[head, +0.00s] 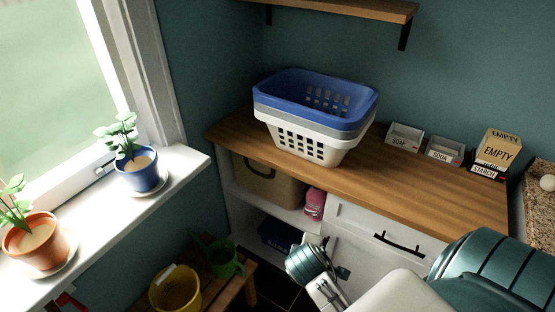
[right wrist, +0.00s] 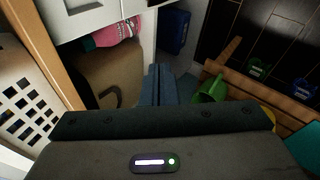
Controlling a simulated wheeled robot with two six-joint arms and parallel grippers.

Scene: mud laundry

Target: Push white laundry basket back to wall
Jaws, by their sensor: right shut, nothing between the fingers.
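The white laundry basket (head: 298,143) stands upright on the wooden counter (head: 420,179), at the bottom of a stack. A grey basket (head: 350,134) and a blue basket (head: 274,98) are nested on top of it. The stack sits near the front edge of the counter, with bare wood showing beside it. In the right wrist view the white basket's slotted side (right wrist: 20,135) shows at the left edge. My right gripper (right wrist: 158,80) is shut and empty, in front of the cabinet and apart from the basket. My left gripper is not in view.
A shelf (head: 345,8) hangs above. Potted plants (head: 141,174) line the windowsill. A low bench (head: 208,272) holds a yellow bucket (head: 177,290).

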